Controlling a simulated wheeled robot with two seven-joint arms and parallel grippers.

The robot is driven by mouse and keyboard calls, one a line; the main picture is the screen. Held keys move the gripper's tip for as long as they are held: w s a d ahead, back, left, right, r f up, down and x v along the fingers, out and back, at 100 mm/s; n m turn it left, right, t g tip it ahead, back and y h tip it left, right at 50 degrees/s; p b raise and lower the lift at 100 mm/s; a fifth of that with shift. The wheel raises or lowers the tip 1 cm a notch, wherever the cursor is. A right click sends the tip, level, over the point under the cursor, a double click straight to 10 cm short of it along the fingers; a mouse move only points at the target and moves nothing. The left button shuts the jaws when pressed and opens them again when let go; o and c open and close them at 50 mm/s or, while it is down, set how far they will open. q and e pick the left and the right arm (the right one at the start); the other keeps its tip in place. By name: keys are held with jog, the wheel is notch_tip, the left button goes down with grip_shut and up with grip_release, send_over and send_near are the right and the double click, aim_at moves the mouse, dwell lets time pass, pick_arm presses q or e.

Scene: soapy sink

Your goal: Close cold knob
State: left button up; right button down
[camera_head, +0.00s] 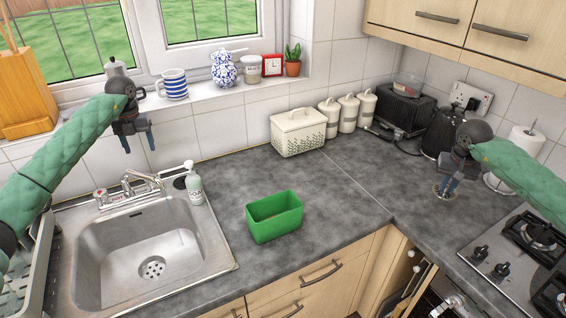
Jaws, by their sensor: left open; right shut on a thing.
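The chrome mixer tap (136,187) stands on the back rim of the steel sink (205,258). One tap knob (100,196) at the left has a red mark, so the knob on the right (158,177) appears to be the cold one. It is too small to tell how far it is turned. My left gripper (139,145) is open and empty, above the tap and in front of the windowsill, apart from the knobs. My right gripper (445,188) is low over the right counter, shut on a small round metal thing (440,194), partly hidden by the fingers.
A white soap bottle (194,184) stands close to the right of the tap. A green tub (274,217) sits on the counter right of the sink. A dish rack (34,268) is left of the sink. A kettle (440,128) and hob (530,255) are near my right arm.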

jog(key=shift+f, duration=0.25)
jog(key=shift+w+r, duration=0.15)
pick_arm(q)
notch_tip(320, 180, down, 11)
jog(key=p, duration=0.6)
jog(key=shift+w, duration=0.1)
pick_arm(e)
notch_tip(320, 180, up, 5)
jog(key=shift+r, duration=0.2)
pick_arm(q)
jog(key=shift+f, duration=0.9)
pick_arm(e)
jog(key=shift+r, duration=0.3)
pick_arm(q)
jog(key=c, duration=1)
pick_arm(e)
jog(key=shift+f, duration=0.1)
